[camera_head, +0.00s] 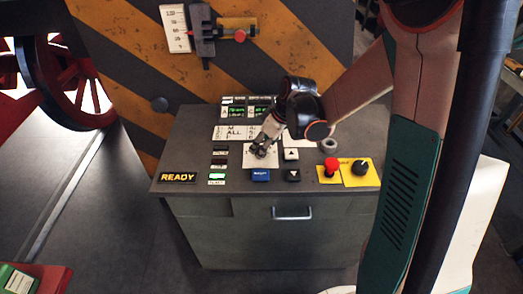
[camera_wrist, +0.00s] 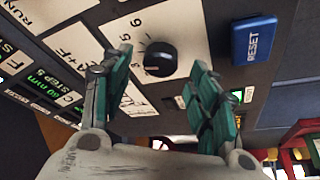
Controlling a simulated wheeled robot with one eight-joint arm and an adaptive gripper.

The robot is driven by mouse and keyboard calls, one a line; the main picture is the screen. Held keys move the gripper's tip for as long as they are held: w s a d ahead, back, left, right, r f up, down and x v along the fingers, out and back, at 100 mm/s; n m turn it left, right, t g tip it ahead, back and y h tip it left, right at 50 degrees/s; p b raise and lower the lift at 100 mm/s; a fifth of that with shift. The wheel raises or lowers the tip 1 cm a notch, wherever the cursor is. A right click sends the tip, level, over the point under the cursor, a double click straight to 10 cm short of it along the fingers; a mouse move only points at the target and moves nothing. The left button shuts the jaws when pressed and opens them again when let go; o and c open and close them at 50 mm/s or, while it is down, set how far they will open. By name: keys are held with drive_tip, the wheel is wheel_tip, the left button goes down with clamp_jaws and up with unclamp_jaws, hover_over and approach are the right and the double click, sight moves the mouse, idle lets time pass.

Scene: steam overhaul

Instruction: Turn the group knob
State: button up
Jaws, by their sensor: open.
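The group knob (camera_wrist: 160,58) is a small round black knob with a white pointer line, on a white dial plate (camera_wrist: 138,28) with numbers around it. My gripper (camera_wrist: 161,66) is open, with one green-padded finger at each side of the knob in the wrist view. A gap shows between each finger and the knob; I cannot tell how far down the fingertips reach. In the head view my gripper (camera_head: 261,151) is over the white plate (camera_head: 262,160) on the console top, and it hides the knob there.
The grey console (camera_head: 290,235) carries a blue RESET button (camera_head: 260,175), two arrow buttons (camera_head: 291,155), a red button (camera_head: 331,167) and another black knob (camera_head: 361,168) on yellow plates. A READY sign (camera_head: 178,177) is at the left. A striped wall (camera_head: 120,60) stands behind.

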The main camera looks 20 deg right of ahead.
drive_tip(key=shift+b+x, duration=0.3)
drive_tip(key=shift+x, duration=0.95)
drive_tip(key=shift+c, duration=0.5)
drive_tip(key=c, duration=1)
drive_tip(key=shift+o, duration=0.2)
drive_tip(key=m+h, duration=0.1)
drive_tip(key=m, duration=0.2)
drive_tip(key=m+t+h, duration=0.1)
drive_tip(key=m, duration=0.2)
drive_tip(key=shift+a+m+b, duration=0.2)
drive_tip(key=shift+m+b, duration=0.1)
drive_tip(key=shift+b, duration=0.1)
drive_tip(key=m+h, duration=0.2)
drive_tip(key=m, duration=0.3)
drive_tip(key=shift+m+h, duration=0.3)
